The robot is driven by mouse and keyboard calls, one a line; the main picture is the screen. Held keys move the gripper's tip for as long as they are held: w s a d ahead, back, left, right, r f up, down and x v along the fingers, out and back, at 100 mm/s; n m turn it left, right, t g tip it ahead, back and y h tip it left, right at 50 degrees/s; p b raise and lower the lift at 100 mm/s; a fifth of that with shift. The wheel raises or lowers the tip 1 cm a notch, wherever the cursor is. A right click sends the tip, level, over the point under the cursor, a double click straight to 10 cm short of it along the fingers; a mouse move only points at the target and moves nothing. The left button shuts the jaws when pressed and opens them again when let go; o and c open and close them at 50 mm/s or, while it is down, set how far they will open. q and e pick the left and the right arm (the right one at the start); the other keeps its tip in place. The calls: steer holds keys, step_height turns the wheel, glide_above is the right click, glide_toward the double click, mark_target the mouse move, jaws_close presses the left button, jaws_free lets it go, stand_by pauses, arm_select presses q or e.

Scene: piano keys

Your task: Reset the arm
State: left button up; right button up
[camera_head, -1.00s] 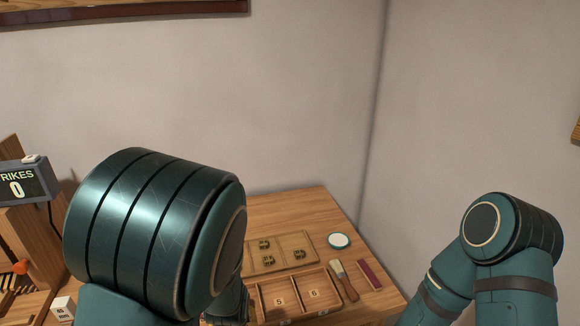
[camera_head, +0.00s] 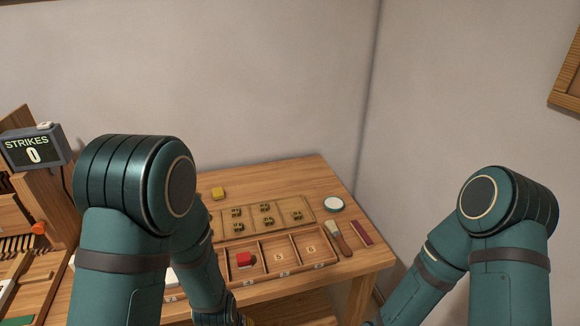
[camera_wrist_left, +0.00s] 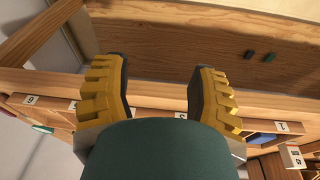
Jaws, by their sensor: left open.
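My left arm (camera_head: 125,240) stands at the left of the head view, its elbow raised and its forearm running down to the bottom edge. My left gripper (camera_wrist_left: 158,85) shows in the left wrist view as two yellow, ridged fingers spread wide apart with nothing between them. Wooden panels and shelf edges lie beyond the fingers. My right arm (camera_head: 505,240) is bent at the right of the head view, and its gripper is out of the frame.
A wooden tray with compartments (camera_head: 268,246) on the table holds a red block (camera_head: 245,259). Behind it lies a board with dark green pieces (camera_head: 252,202). A yellow block (camera_head: 218,193), a round tin (camera_head: 333,204), a brush (camera_head: 341,238) and a strikes display (camera_head: 33,148) are near.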

arm_select(q)
steer(key=s+d+f+h, duration=0.3)
steer(key=s+f, duration=0.1)
steer(key=s, duration=0.1)
steer(key=shift+d+f+g+h, duration=0.3)
steer(key=shift+f+h, duration=0.05)
steer(key=shift+h, duration=0.05)
